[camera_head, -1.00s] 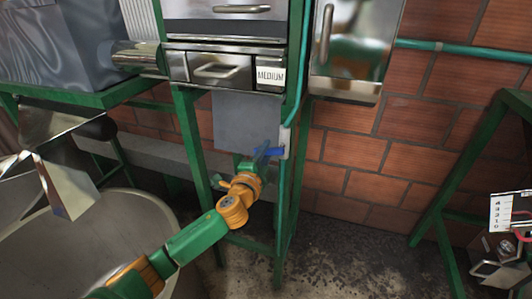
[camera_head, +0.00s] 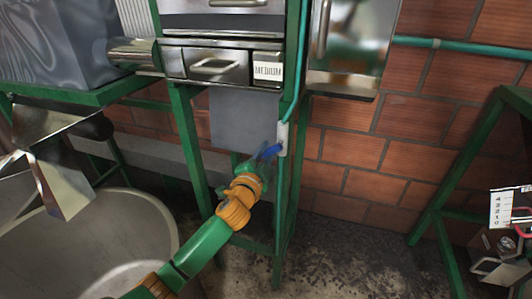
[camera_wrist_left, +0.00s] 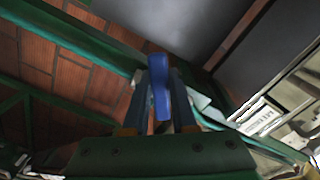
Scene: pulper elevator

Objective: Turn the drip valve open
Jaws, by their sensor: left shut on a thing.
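The drip valve's blue handle (camera_head: 274,150) is at a pale plate (camera_head: 283,138) on the green frame post, below the drawer marked MEDIUM. In the left wrist view the blue handle (camera_wrist_left: 159,88) stands between the two fingers of my left gripper (camera_wrist_left: 160,100). My left gripper (camera_head: 264,156) is shut on the handle, its arm reaching up from the lower left. In the head view the handle slants, its left end lower and its right end at the plate. The fingers hide part of it. My right gripper is not in view.
A green post (camera_head: 286,210) stands close beside the gripper. A metal drawer (camera_head: 215,66) and a grey panel (camera_head: 243,120) are above and behind. A large round vat (camera_head: 95,225) fills the lower left. A thin teal pipe (camera_head: 465,50) runs along the brick wall.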

